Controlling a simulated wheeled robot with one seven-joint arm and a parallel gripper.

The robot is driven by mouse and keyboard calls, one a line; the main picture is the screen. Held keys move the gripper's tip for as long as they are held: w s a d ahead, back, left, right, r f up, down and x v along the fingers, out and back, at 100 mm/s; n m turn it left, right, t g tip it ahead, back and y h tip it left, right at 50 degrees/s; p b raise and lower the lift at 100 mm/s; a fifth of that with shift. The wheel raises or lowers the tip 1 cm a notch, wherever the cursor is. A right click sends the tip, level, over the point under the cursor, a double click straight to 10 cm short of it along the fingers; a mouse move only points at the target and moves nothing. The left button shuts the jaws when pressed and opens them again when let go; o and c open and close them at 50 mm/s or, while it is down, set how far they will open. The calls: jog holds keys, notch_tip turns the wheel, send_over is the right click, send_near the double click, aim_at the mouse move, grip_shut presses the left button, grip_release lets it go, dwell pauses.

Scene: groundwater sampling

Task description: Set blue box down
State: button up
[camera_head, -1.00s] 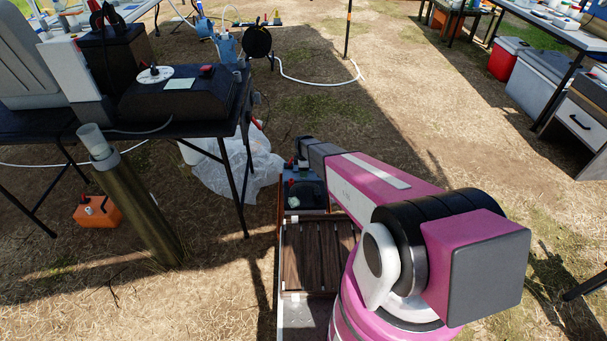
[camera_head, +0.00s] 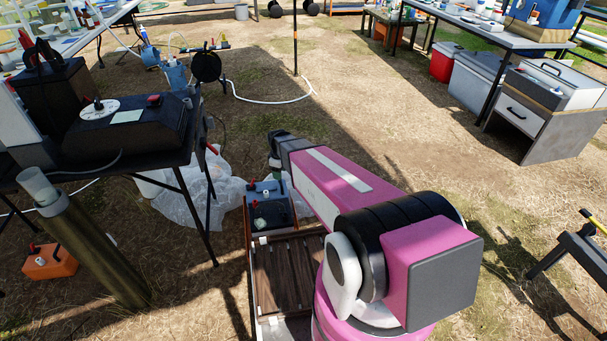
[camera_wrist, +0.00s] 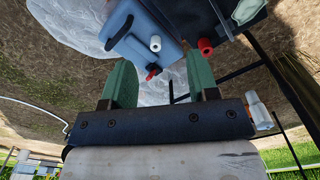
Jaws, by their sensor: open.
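A black table with a dark device (camera_head: 130,125) stands at left, near a leaning metal pipe (camera_head: 95,245) and an orange box (camera_head: 50,262). Clear plastic sheeting (camera_head: 190,195) lies beside the box. Open ground lies to the right, before a grey cabinet (camera_head: 545,120).

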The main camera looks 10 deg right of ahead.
jog(key=s+d+r+m, duration=0.4)
jog(key=s+r+m, duration=0.1)
jog(key=s, duration=0.3)
jog(key=s+d+r+m, duration=0.5)
jog(key=s+r+m, duration=0.1)
jog(key=s+r, duration=0.2)
jog(key=shift+s+m, duration=0.3)
jog(key=shift+s, duration=0.5)
